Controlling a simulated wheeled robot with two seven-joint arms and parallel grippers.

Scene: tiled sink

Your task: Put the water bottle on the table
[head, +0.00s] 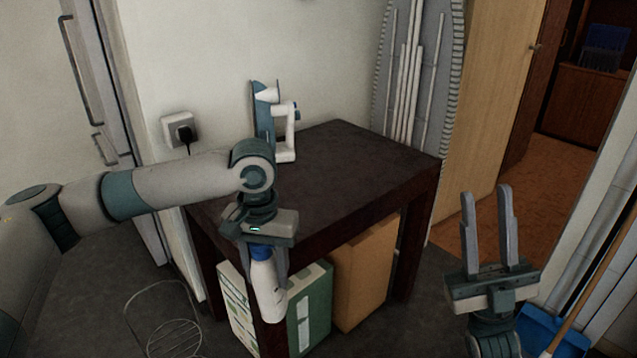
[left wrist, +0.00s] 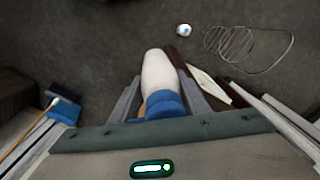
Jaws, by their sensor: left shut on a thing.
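The water bottle (head: 267,288) is white with a blue cap. My left gripper (head: 265,270) is shut on it and holds it hanging cap up, slightly tilted, in front of the dark wooden table (head: 345,165). The bottle's body is below the tabletop's level in the head view. In the left wrist view the bottle (left wrist: 158,75) sits between the fingers of my left gripper (left wrist: 165,95), with the floor beyond. My right gripper (head: 487,225) is open and empty to the right of the table, fingers pointing up.
A white and blue iron (head: 285,130) stands at the table's back left; the rest of the tabletop is clear. Boxes (head: 365,275) stand under the table. A wire rack (head: 172,325) lies on the floor at left. A blue dustpan (head: 550,335) is at lower right.

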